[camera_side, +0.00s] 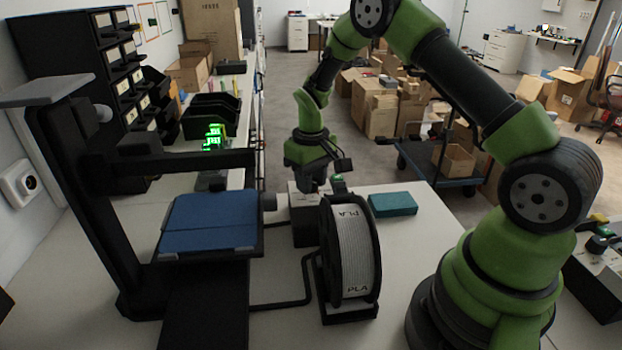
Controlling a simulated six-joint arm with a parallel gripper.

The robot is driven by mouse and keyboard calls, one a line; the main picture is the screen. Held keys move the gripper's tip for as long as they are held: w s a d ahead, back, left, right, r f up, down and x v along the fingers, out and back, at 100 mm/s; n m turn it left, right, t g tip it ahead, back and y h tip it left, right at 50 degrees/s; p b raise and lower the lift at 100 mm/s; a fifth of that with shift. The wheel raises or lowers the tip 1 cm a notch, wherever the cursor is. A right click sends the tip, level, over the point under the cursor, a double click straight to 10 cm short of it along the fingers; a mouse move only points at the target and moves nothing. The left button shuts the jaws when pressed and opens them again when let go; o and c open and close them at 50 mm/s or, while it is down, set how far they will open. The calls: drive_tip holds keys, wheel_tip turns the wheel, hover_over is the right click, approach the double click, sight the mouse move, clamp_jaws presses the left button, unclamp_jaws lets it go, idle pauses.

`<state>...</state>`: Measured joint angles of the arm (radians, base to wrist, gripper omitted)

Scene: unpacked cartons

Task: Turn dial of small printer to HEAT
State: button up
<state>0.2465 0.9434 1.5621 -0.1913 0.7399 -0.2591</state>
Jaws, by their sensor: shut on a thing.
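The small printer is a black frame (75,195) with a blue bed (208,222), standing at the left of the white table. A small box (303,206) with a pale top and dark front stands right of the bed, partly behind the filament spool. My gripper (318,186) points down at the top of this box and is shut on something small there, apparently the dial. The dial itself and its markings are hidden by my gripper and too small to read.
A white PLA spool (352,250) in a black holder stands just in front of the box. A black cable (285,304) runs along the table. A teal block (393,204) lies to the right. Free table lies right of the spool.

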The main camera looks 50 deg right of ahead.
drive_tip(key=shift+m, duration=0.5)
drive_tip(key=o, duration=0.9)
wheel_tip(320, 180, up, 10)
